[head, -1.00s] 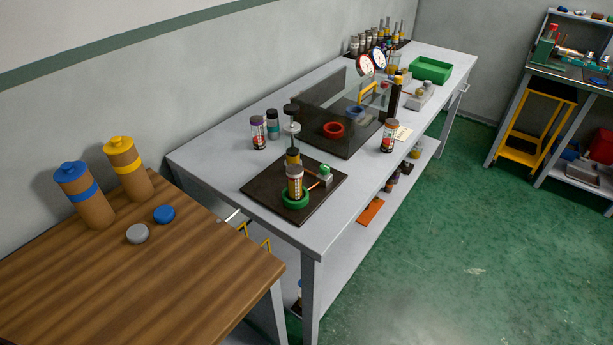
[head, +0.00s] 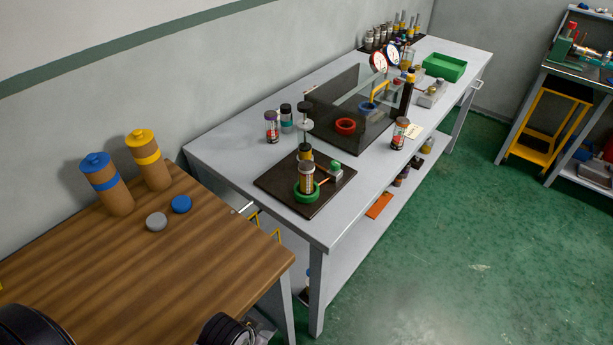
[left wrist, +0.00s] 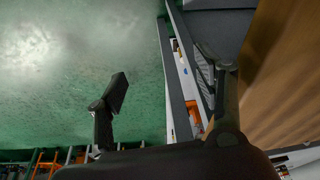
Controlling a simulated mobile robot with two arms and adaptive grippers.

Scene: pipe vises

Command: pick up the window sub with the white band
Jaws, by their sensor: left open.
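I cannot tell for certain which sub has the white band. Several small banded cylinders stand on the grey bench (head: 235,165) in the head view: a purple-topped one (head: 271,127), a dark-topped one with a teal band (head: 287,119) and one with a red and white body (head: 399,134) near the front edge. A dark-and-tan cylinder (head: 307,179) stands in a green ring (head: 298,194) on a dark plate. My left gripper (left wrist: 170,82) is open and empty in the left wrist view, over floor and a table edge. My right gripper is not in view.
A wooden table (head: 190,265) in front holds two tan canisters (head: 107,184) and two round caps (head: 181,204). On the bench are a clear panel, red ring (head: 345,126), gauges and green tray (head: 445,67). A back rack holds several cylinders. Green floor (head: 440,240) is open at right.

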